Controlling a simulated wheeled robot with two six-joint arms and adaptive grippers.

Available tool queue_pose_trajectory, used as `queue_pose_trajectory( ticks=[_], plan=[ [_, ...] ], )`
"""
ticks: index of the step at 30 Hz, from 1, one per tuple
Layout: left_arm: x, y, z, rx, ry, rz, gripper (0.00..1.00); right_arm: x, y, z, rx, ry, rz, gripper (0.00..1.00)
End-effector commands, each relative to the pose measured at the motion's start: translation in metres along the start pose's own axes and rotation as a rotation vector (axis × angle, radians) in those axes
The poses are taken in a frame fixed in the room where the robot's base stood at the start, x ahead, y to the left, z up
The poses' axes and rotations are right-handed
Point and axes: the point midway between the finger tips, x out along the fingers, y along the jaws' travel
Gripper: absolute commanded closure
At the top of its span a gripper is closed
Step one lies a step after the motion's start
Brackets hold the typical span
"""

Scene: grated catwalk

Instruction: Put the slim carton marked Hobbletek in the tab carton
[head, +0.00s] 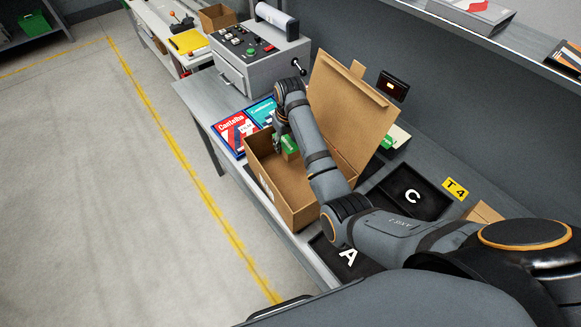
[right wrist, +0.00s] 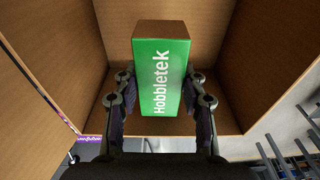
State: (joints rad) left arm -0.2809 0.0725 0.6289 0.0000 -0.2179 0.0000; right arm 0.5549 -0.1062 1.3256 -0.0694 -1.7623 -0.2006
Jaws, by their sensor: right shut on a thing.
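The slim carton marked Hobbletek (right wrist: 160,75) is green with a brown cardboard end. It sits between the two fingers of my right gripper (right wrist: 160,112), which is shut on it. In the head view the green carton (head: 290,146) shows partly behind my right arm, at the far end of the tab carton's opening. The tab carton (head: 268,196) is an open brown box with its lid (head: 345,108) standing up. In the right wrist view its brown walls (right wrist: 270,60) surround the held carton; whether the carton touches the bottom cannot be told. My left gripper is out of view.
Red and teal flat boxes (head: 234,133) lie beyond the tab carton. A grey control box (head: 258,62) stands behind them. Black trays marked C (head: 425,203) and A (head: 338,268) lie nearer, beside a yellow T4 label (head: 455,188). A shelf (head: 500,40) runs above the bench.

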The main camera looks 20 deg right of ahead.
Motion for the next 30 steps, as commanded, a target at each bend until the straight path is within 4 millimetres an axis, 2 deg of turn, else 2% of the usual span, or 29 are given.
queue_pose_trajectory(
  ticks=[1, 6, 9, 13, 18, 20, 29, 30],
  plan=[
    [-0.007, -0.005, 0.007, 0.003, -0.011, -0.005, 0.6, 0.008, 0.0, 0.003, 0.0, -0.007, -0.001, 0.91],
    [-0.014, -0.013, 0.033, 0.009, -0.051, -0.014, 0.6, 0.037, 0.0, 0.006, 0.0, -0.004, 0.0, 0.91],
    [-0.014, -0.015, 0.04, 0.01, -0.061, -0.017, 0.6, 0.043, 0.0, 0.006, 0.0, -0.002, 0.0, 0.91],
    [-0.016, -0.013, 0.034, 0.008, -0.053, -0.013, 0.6, 0.053, 0.0, 0.008, 0.0, -0.004, -0.001, 0.91],
    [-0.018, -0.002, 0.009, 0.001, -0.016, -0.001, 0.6, 0.08, 0.0, 0.011, 0.001, -0.004, -0.001, 0.91],
    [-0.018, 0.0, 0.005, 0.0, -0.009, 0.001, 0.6, 0.084, 0.0, 0.011, 0.001, -0.001, -0.001, 0.91],
    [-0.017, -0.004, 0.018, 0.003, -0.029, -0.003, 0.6, 0.087, 0.0, 0.011, 0.0, -0.001, -0.001, 0.91],
    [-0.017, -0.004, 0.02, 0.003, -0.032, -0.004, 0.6, 0.088, 0.0, 0.012, 0.0, -0.001, -0.001, 0.57]
  ],
)
